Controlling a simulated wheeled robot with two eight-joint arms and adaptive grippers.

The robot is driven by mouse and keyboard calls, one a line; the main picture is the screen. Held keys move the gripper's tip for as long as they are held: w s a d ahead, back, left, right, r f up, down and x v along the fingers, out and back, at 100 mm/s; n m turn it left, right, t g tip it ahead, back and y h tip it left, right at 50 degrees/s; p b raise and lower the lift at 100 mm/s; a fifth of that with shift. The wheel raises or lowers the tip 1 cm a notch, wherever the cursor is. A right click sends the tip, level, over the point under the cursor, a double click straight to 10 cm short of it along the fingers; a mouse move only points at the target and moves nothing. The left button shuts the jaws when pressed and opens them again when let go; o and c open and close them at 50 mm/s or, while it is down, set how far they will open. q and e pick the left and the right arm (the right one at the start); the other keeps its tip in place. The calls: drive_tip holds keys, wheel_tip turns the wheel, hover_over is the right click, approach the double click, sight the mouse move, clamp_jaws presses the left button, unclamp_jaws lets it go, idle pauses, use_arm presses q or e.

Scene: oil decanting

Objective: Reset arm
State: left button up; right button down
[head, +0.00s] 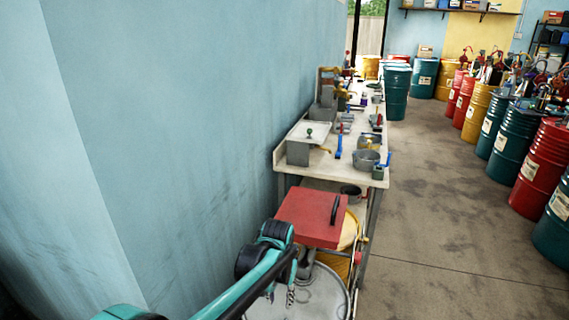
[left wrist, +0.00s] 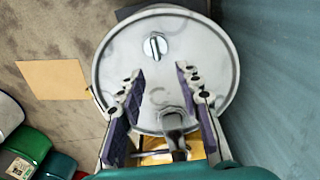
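My left arm, teal and black, comes in from the bottom left in the head view, along the blue wall. My left gripper (head: 281,292) points down over a round grey lid (head: 328,302) and is partly hidden by the arm. In the left wrist view my left gripper (left wrist: 157,72) is open, its two dark-padded fingers wide apart with nothing between them. The grey lid (left wrist: 160,85) lies below, with a small metal cap (left wrist: 155,46) and a spout-like metal fitting (left wrist: 174,124). My right gripper shows in neither view.
A red panel with a black handle (head: 310,218) stands just beyond the lid, over a yellow drum (head: 347,235). A workbench (head: 340,170) with pots and tools runs along the wall. Red, green and yellow drums (head: 514,130) line the right. The floor between (head: 430,200) is clear.

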use_arm(q)
drive_tip(key=s+a+r+n+t, duration=0.2)
drive_tip(key=s+a+r+t, duration=0.1)
drive_tip(key=s+a+r, duration=0.5)
drive_tip(key=s+a+f+n+t, duration=0.1)
drive_tip(key=s+a+t, duration=0.2)
drive_tip(key=s+a, duration=0.5)
drive_tip(key=s, duration=0.2)
drive_tip(key=shift+s+a+f+n+t, duration=0.25)
drive_tip(key=shift+s+a+n+t, duration=0.05)
drive_tip(key=shift+s+t, duration=0.1)
